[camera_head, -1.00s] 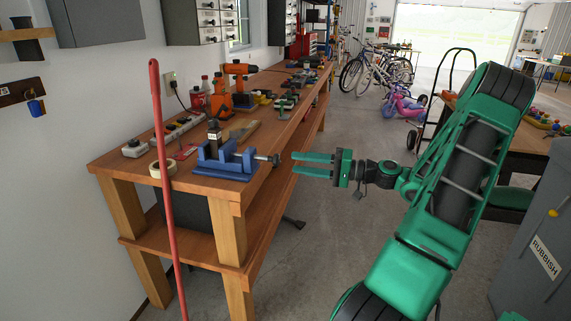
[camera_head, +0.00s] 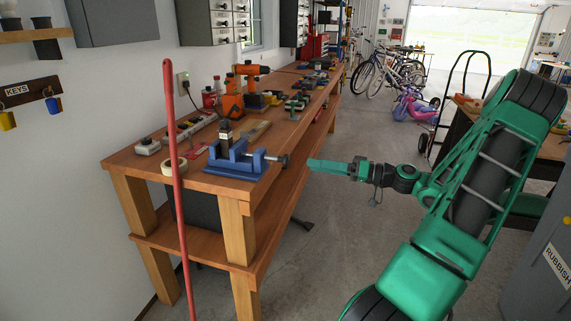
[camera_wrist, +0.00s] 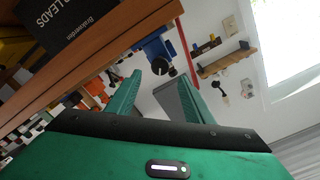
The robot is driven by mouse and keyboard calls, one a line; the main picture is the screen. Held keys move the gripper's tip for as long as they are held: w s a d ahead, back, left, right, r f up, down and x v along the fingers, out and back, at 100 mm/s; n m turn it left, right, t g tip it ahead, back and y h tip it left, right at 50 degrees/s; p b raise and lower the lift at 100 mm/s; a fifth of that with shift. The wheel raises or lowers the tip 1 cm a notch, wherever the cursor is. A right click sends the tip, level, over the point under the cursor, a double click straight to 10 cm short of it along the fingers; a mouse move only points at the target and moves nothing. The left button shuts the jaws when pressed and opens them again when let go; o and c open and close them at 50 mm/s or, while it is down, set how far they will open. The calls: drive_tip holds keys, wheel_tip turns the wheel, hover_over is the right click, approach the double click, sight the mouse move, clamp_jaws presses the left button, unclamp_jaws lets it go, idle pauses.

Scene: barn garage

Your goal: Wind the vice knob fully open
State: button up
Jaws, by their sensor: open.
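The blue vice (camera_head: 237,160) stands on the near end of the wooden workbench. Its dark knob (camera_head: 282,160) sticks out to the right, past the bench's front edge. My gripper (camera_head: 312,163) is just right of the knob and apart from it, with its green fingers pointing left at it. In the head view the fingers overlap, one hiding the other. In the wrist view the fingers (camera_wrist: 156,97) are spread and empty, and the knob (camera_wrist: 160,66) shows beyond them, between their tips. The vice (camera_wrist: 153,46) is partly hidden there behind the knob and bench edge.
The workbench (camera_head: 225,184) holds a tape roll (camera_head: 169,166), a power strip and orange tools (camera_head: 231,98). A red pole (camera_head: 176,200) stands before its near end. A grey rubbish bin (camera_head: 535,270) is at the right. The floor between is clear.

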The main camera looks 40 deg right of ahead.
sight(289, 161)
drive_tip(key=shift+n, duration=0.5)
drive_tip(key=x, duration=1)
drive_tip(key=shift+w+a, duration=0.15)
drive_tip(key=shift+w, duration=0.1)
drive_tip(key=c, duration=0.9)
drive_tip(key=shift+c, duration=0.2)
